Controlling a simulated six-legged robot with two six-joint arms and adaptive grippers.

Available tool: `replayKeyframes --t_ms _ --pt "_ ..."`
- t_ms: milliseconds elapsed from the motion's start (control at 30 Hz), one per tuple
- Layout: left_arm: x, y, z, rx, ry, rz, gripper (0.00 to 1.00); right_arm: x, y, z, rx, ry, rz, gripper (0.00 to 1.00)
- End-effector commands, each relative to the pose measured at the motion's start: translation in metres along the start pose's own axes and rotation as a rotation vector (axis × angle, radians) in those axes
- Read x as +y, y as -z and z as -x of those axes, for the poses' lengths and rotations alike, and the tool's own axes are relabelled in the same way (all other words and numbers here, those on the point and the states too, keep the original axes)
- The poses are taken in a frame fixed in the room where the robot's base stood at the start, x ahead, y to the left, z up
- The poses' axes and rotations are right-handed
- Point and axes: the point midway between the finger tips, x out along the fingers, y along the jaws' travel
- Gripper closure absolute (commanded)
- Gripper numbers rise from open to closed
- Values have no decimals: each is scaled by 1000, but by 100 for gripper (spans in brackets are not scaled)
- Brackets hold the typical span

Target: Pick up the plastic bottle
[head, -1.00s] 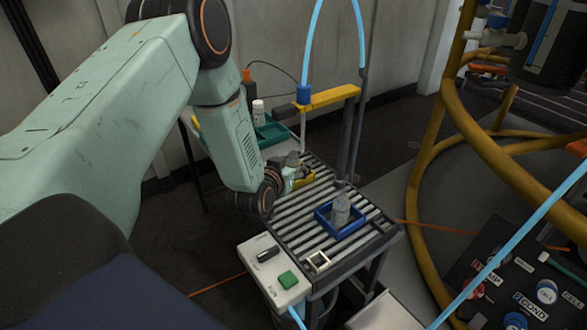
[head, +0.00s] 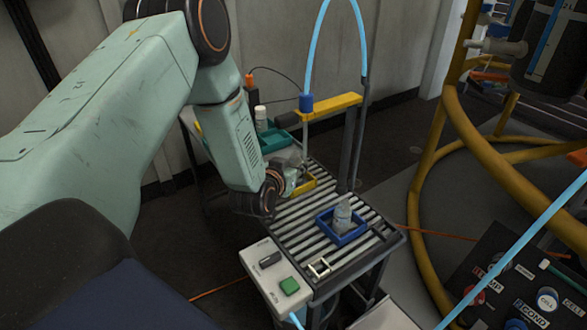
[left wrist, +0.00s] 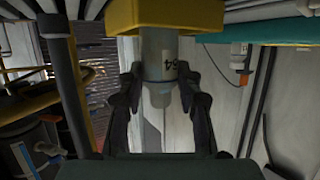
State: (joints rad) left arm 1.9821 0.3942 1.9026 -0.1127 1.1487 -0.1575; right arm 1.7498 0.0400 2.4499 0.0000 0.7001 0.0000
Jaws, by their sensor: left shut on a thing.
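A pale grey plastic bottle (left wrist: 160,58) with dark printed marks and a narrower neck stands in front of me in the left wrist view, where it appears upside down. My left gripper (left wrist: 161,94) is shut on it, with a finger on each side near the neck. The bottle's far end meets a yellow tray (left wrist: 150,18), and I cannot tell whether it is lifted. In the head view my left gripper (head: 291,181) is beside the yellow tray (head: 306,187), and the arm partly hides it. My right gripper is out of view.
A second grey bottle (head: 342,213) stands in a blue tray (head: 325,229) on the roller conveyor (head: 290,216). A control box (head: 272,279) with a green button is at the near end. A yellow crossbar (head: 332,105) stands over the conveyor. Yellow tubing (head: 424,190) curves at the right.

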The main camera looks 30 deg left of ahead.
Motion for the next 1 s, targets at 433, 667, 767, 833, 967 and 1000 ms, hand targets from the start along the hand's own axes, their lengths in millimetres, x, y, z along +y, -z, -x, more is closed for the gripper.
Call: replayKeyframes --t_ms 433,667,767,833,967,1000 --pt "0 -4 61 -6 1 2 80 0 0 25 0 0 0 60" --pt "0 -18 98 -6 1 1 80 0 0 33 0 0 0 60" --pt "0 -24 114 -5 0 1 80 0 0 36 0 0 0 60" --pt "0 -28 125 -6 0 1 80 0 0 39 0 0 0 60" --pt "0 -34 143 -4 0 1 80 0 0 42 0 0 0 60" --pt "0 -36 148 -4 0 1 80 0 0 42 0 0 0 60"
